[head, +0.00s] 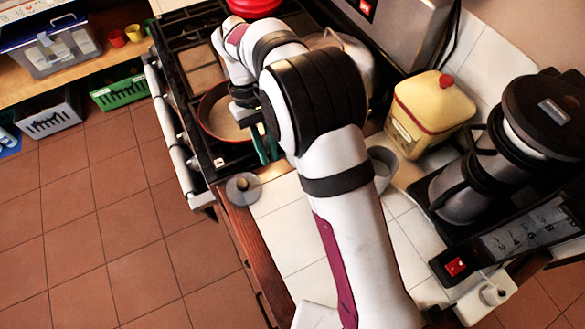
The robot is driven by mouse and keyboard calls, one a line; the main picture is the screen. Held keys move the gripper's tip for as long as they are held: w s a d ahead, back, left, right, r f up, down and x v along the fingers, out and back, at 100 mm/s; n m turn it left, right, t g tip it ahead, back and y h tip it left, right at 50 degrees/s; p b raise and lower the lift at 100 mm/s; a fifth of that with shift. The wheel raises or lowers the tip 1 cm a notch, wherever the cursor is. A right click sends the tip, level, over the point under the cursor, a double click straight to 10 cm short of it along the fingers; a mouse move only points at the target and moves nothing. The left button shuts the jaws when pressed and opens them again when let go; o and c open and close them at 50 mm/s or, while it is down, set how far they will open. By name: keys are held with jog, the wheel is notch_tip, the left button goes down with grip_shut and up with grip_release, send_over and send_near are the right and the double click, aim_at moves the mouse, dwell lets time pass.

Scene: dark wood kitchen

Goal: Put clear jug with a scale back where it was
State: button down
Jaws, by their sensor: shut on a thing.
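My gripper (263,144) is at the end of the white arm, over the near right edge of the stove, beside a red-rimmed pan. Its dark wrist part and slim teal parts pointing down are partly hidden by the arm. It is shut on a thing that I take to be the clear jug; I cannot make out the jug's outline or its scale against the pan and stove. A grey cup-like vessel (381,160) stands on the tiled counter right of the arm, partly hidden by it.
The red-rimmed pan (222,118) sits on the stove (181,31). A grey lid-like disc (242,188) lies on the counter's left edge. A yellow canister (430,112) and a dark coffee machine (468,190) stand on the right. White tiles (291,225) left of the arm are bare.

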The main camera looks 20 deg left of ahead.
notch_tip(320, 180, down, 8)
jog(key=shift+f, duration=0.1)
jog(key=c, duration=0.9)
grip_release()
